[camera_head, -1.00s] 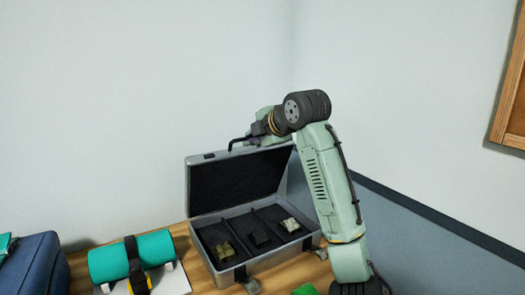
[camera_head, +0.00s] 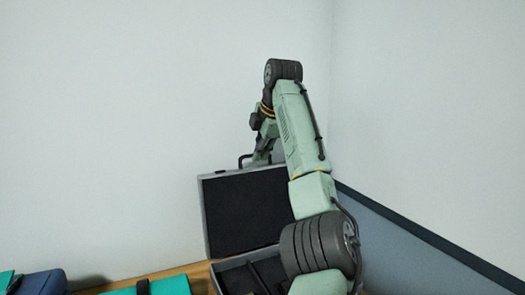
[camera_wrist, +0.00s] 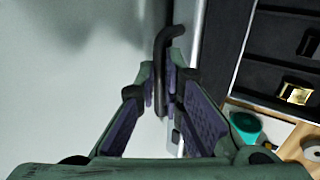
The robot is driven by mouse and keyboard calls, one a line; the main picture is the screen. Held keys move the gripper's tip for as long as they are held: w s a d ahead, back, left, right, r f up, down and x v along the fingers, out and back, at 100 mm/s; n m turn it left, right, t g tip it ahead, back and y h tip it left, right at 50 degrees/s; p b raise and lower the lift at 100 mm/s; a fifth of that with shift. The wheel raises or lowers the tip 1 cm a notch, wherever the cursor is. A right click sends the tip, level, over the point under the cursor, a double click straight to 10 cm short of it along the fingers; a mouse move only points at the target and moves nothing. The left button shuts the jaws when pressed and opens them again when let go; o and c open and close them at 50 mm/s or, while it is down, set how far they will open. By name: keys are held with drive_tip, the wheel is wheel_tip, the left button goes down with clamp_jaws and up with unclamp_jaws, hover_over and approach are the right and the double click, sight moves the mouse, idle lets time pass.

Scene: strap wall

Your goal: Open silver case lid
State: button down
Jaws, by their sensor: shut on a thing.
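The silver case (camera_head: 222,276) stands on the wooden table with its lid (camera_head: 245,212) raised, standing roughly upright in front of the wall. The lid has a dark lining and a grey rim. My gripper (camera_head: 262,157) is at the lid's top edge. In the wrist view my gripper (camera_wrist: 167,82) is shut on the black bent handle (camera_wrist: 161,62) of the lid, which passes between the fingers. The lid's grey rim (camera_wrist: 193,38) runs beside the right finger. My arm hides the right part of the case in the head view.
A teal roll with a dark strap (camera_head: 170,287) and a blue box (camera_head: 42,284) are left of the case. A small gold item (camera_wrist: 296,94) lies in the case's dark interior. The white wall (camera_head: 110,120) is close behind the lid.

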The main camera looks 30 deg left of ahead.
drive_tip(key=shift+w, duration=0.1)
idle(0.4)
drive_tip(key=c, duration=1.7)
unclamp_jaws()
drive_tip(key=shift+r, duration=0.1)
drive_tip(key=v, duration=1.2)
